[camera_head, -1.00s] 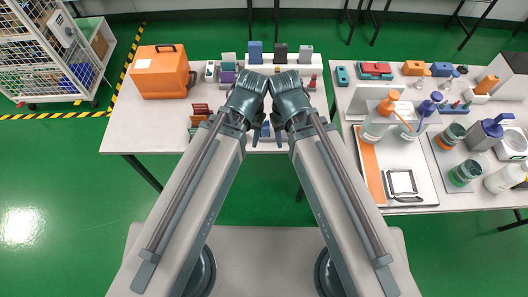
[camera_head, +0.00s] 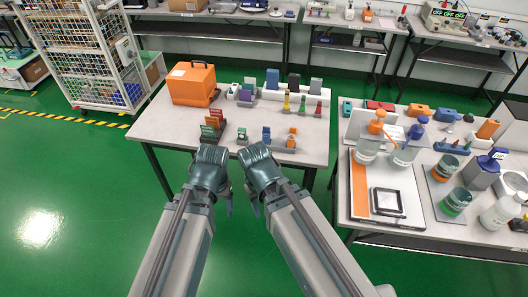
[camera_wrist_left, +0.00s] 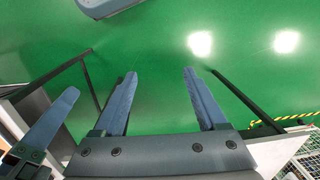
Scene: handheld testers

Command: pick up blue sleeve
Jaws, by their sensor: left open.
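A tall blue block (camera_head: 272,79), which looks like the blue sleeve, stands upright at the back of the white table, left of a dark grey one. A smaller blue piece (camera_head: 266,134) sits nearer the table's front; I cannot tell for certain which is the sleeve. My left gripper (camera_head: 229,207) points down in front of the table's front edge, away from both. In the left wrist view its two fingers (camera_wrist_left: 160,75) are apart and empty above the green floor. My right gripper (camera_head: 253,205) hangs just right of it; its finger gap is not clear.
An orange case (camera_head: 193,84) stands at the table's back left. Red and green items in a dark rack (camera_head: 212,127) stand near the front left. The right table (camera_head: 420,233) holds bottles, jars and a tray. Green floor separates the tables.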

